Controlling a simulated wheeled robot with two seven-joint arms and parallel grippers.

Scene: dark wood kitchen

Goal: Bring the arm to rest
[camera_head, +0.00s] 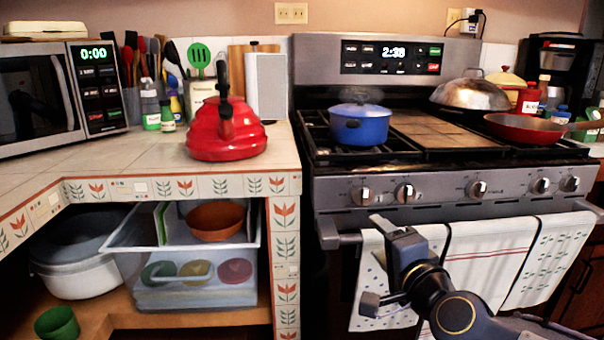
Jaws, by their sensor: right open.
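My right gripper (372,262) is in front of the stove, before the oven door and its hanging towels. Its arm comes in from the lower right. Its two fingers are spread apart, one up and one down, with nothing between them. My left gripper does not show.
The stove (455,190) carries a blue pot (360,126), a red pan (525,128) and a domed lid (470,95). A red kettle (226,130) stands on the tiled counter (110,155). The open shelf below holds clear bins (195,293) and a green cup (57,323).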

